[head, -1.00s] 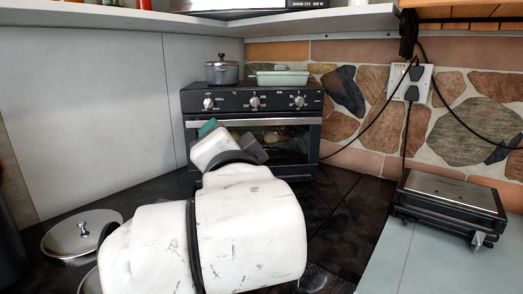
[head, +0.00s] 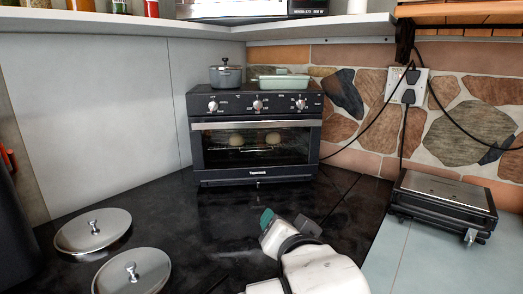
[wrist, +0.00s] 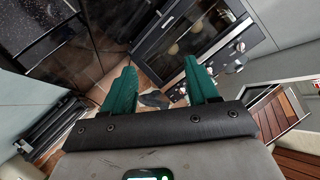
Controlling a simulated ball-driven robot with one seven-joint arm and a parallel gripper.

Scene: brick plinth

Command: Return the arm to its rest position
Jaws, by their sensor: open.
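My gripper (wrist: 160,85) shows in the wrist view with its two green fingers spread apart and nothing between them. In the head view part of my gripper (head: 267,219) shows as a green tip low in the picture, over the dark counter and in front of the oven. My white arm comes up from the bottom edge there. The black toaster oven (head: 255,135) stands at the back with its door shut and round items inside. The oven also shows tilted in the wrist view (wrist: 185,35). My gripper is apart from it.
Two metal lids (head: 93,230) (head: 133,272) lie on the black counter at the left. A grey pot (head: 225,75) and a pale green dish (head: 284,82) sit on the oven. A black grill (head: 442,200) stands at the right. The counter before the oven is clear.

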